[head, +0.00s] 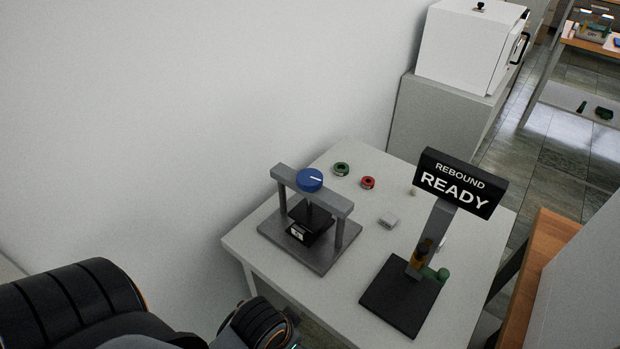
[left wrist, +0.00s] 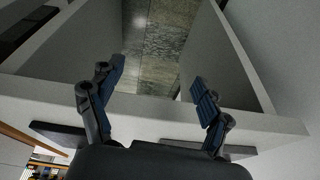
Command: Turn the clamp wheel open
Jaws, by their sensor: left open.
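The clamp wheel (head: 309,180) is a blue round knob with a white mark, on top of a grey press frame (head: 340,206). Below it, between the posts, sits a black block (head: 311,222) with a small white label. The press stands on the left part of the white table. My left arm shows at the lower left of the head view, but its gripper is not visible there. In the left wrist view my left gripper (left wrist: 153,95) is open and empty, with its two fingers apart. The wheel is not in that view. My right gripper is not in view.
A black stand with a "REBOUND READY" sign (head: 458,183) stands at the table's right. A green ring (head: 341,169), a red ring (head: 368,182) and a small grey block (head: 388,220) lie on the table (head: 345,304). A white wall is behind.

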